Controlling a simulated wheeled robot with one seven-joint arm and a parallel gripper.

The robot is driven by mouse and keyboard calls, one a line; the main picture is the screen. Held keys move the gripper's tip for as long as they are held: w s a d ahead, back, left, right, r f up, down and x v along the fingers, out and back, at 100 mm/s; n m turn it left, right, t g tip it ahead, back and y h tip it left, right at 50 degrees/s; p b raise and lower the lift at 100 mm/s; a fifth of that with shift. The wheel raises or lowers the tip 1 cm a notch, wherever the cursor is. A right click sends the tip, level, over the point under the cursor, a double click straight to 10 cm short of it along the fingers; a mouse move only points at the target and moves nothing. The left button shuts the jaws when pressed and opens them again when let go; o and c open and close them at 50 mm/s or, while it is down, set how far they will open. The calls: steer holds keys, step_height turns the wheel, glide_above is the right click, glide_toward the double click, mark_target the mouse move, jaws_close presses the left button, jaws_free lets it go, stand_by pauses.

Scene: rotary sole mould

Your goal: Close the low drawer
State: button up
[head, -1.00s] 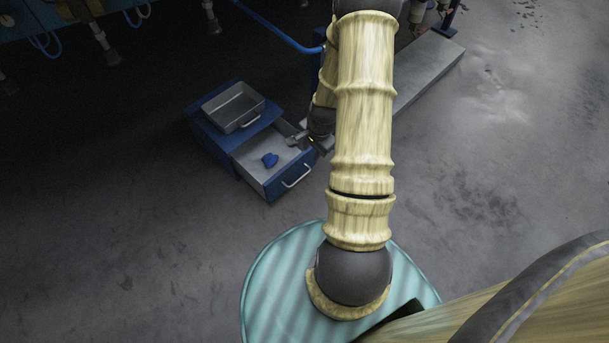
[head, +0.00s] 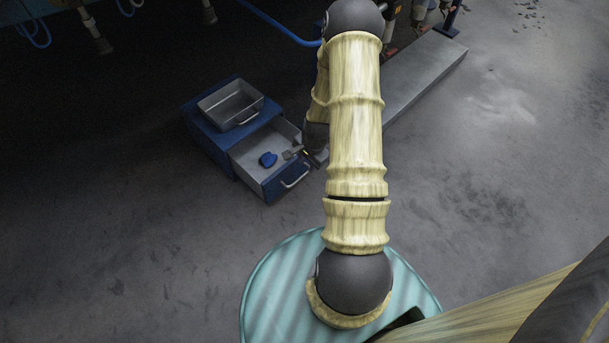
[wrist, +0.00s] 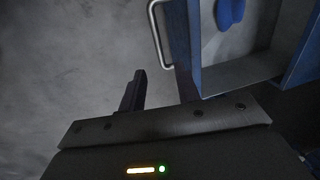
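The low drawer (head: 249,154) is pulled out of a small blue cabinet (head: 208,137). It has a grey inside, a blue front and a pale bar handle (head: 295,176). The handle also shows in the wrist view (wrist: 158,38), just beyond my fingertips. A blue item (head: 268,160) lies in the drawer and is partly visible in the wrist view (wrist: 230,12). My gripper (wrist: 161,80) is open, its two dark fingers apart with nothing between them.
A grey tray (head: 222,122) with a handle is on top of the cabinet. A long grey beam or step (head: 425,72) lies right of my arm. Dark machinery with blue hoses stands at the back. The floor in front and left of the drawer is clear.

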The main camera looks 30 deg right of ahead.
mark_target(304, 174)
steer(key=f+b, duration=0.1)
steer(key=f, duration=0.1)
steer(key=w+f+b, duration=0.1)
steer(key=f, duration=0.2)
steer(key=f+b, duration=0.2)
steer(key=shift+w+a+f, duration=0.15)
steer(key=shift+a+f, duration=0.05)
jaws_close()
